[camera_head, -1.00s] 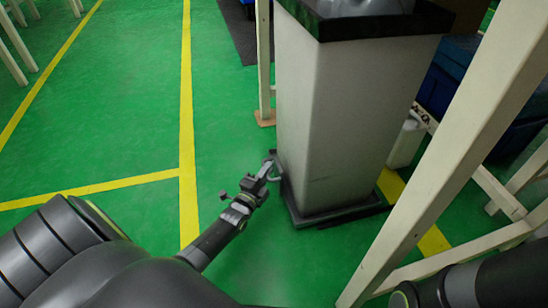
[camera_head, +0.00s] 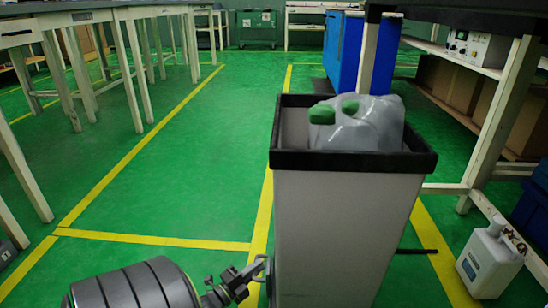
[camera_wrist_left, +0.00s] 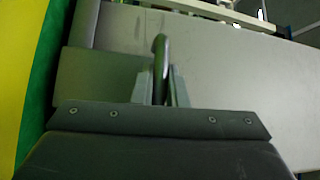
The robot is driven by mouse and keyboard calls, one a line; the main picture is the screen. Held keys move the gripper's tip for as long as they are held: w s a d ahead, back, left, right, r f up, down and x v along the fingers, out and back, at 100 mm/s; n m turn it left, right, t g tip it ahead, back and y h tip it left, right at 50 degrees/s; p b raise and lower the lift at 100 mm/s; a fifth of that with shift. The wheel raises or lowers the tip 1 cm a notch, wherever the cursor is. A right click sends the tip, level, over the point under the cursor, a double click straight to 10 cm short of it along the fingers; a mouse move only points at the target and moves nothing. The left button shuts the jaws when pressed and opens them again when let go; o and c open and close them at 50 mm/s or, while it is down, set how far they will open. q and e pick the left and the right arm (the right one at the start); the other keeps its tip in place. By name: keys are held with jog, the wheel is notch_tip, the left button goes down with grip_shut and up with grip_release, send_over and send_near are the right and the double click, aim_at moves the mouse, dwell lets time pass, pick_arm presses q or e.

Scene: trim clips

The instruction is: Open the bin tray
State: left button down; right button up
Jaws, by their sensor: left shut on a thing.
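The bin (camera_head: 345,225) is a tall pale grey box with a black rim, standing in front of me right of centre. Its open top holds a clear container (camera_head: 365,125) with green caps. A curved handle (camera_head: 267,265) sticks out from the bin's left side. My left gripper (camera_head: 258,267) is shut on this handle, beside the bin. In the left wrist view, the dark curved handle (camera_wrist_left: 160,55) stands between the two fingers, with the bin's grey side (camera_wrist_left: 225,80) behind it. The bin's bottom is out of frame. My right gripper is not in view.
A white jug (camera_head: 490,262) stands on the floor at the right, beside a bench leg (camera_head: 495,120). A blue cabinet (camera_head: 350,55) stands behind the bin. White-legged tables (camera_head: 130,75) line the left. The green floor (camera_head: 190,160) left of the bin is clear.

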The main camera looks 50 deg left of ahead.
pick_arm(q)
jog(key=shift+s+a, duration=0.8)
jog(key=shift+s, duration=0.1)
jog(key=c, duration=1.7)
grip_release()
jog(key=s+p, duration=0.1)
jog(key=s, duration=0.4)
jog(key=s+d+f, duration=0.1)
jog(key=s, duration=0.5)
jog(key=s+f+p, duration=0.1)
jog(key=s, duration=0.5)
jog(key=shift+d+f+p, duration=0.15)
jog(key=shift+d+p, duration=0.15)
jog(key=shift+p, duration=0.05)
jog(key=shift+s, duration=0.1)
